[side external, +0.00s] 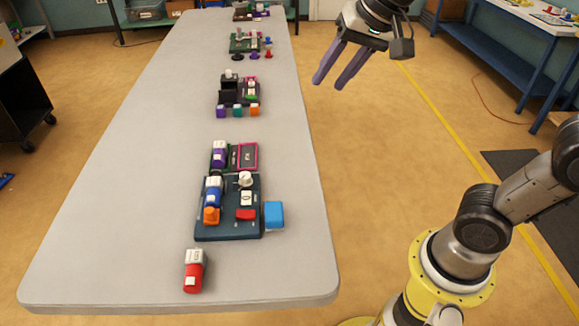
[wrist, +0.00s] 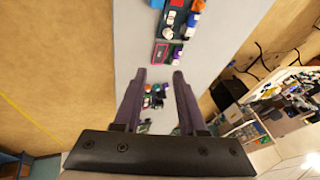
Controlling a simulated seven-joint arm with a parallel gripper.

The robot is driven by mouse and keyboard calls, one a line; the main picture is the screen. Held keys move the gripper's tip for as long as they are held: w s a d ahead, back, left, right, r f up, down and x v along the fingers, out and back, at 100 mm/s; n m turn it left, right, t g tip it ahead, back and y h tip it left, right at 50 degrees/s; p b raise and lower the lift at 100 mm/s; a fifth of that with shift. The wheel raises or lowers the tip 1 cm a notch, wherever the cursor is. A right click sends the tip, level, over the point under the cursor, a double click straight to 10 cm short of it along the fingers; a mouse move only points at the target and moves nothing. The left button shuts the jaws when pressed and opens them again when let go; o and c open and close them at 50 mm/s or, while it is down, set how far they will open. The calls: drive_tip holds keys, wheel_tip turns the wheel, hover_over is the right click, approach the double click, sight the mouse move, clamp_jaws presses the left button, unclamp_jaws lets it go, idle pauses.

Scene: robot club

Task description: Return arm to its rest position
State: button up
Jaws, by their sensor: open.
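My gripper (side external: 333,64) is raised in the air at the top of the side view, to the right of the long grey table (side external: 120,200), over the floor side. Its two dark purple fingers are apart with nothing between them. In the wrist view, my gripper (wrist: 160,76) also shows with its fingers spread and empty, with the table and small objects far beyond them.
A dark board (side external: 228,229) with coloured blocks stands near the table's front. A red and white cylinder (side external: 193,272) and a blue block (side external: 274,214) are near it. More boards stand farther back. A blue workbench (side external: 500,50) is at the right.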

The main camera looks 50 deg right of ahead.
drive_tip(key=s+d+f+n, duration=0.1)
drive_tip(key=s+f+n, duration=0.3)
drive_tip(key=s, duration=0.3)
drive_tip(key=s+d+f+n, duration=0.1)
drive_tip(key=s+f+n, duration=0.2)
drive_tip(key=s+f, duration=0.2)
drive_tip(key=shift+s+d+n, duration=0.35)
drive_tip(key=shift+s+n, duration=0.05)
drive_tip(key=shift+s, duration=0.85)
